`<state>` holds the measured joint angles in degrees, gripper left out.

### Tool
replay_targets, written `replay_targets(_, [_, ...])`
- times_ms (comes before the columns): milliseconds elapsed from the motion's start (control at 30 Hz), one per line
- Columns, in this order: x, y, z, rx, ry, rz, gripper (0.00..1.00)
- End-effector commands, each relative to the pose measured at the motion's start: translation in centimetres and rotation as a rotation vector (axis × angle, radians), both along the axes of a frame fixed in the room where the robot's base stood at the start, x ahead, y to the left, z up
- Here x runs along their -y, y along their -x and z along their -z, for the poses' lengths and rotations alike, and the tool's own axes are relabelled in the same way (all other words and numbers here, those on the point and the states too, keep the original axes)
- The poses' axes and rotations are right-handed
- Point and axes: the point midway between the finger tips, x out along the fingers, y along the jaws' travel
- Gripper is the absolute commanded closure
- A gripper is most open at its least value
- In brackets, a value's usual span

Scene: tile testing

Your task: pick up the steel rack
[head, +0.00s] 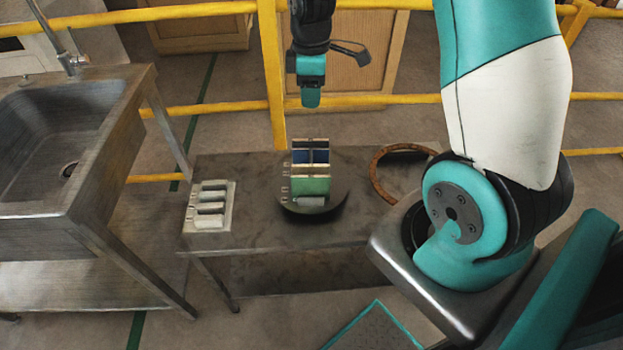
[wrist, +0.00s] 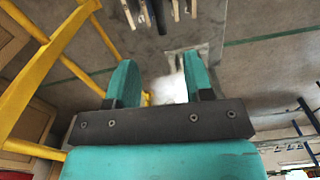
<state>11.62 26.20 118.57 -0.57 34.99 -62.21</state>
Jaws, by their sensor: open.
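A pale metal rack (head: 297,190) stands on a dark round plate (head: 337,207) in the middle of the low grey table. It holds blue and green tiles (head: 310,186), with a pale roll at its front. I take this to be the steel rack. My gripper (head: 310,104) hangs above and behind it, apart from it, pointing down. In the wrist view my gripper (wrist: 158,80) shows two teal fingers spread apart with nothing between them. Pale upright slats (wrist: 176,9), perhaps part of the rack, are cut off at the top edge.
A pale holder (head: 190,222) with several grey cylinders sits at the table's left end. A brown ring (head: 378,182) lies on the right. A steel sink (head: 90,110) stands left. Yellow rails (head: 270,75) run behind the table (head: 245,234).

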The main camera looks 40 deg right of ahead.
Motion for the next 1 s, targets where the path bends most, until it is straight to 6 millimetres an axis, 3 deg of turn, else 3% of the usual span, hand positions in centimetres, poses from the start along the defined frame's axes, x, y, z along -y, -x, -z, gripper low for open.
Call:
replay_targets(100, [0.8,-0.1,1.8,-0.011,0.008,-0.011,0.53])
replay_targets(500, [0.6,0.0,10.4,-0.011,0.006,-0.013,0.53])
replay_targets(833, [0.5,-0.1,13.4,-0.008,0.007,-0.013,0.53])
replay_targets(1000, [0.1,-0.1,16.0,-0.01,0.006,-0.012,0.53])
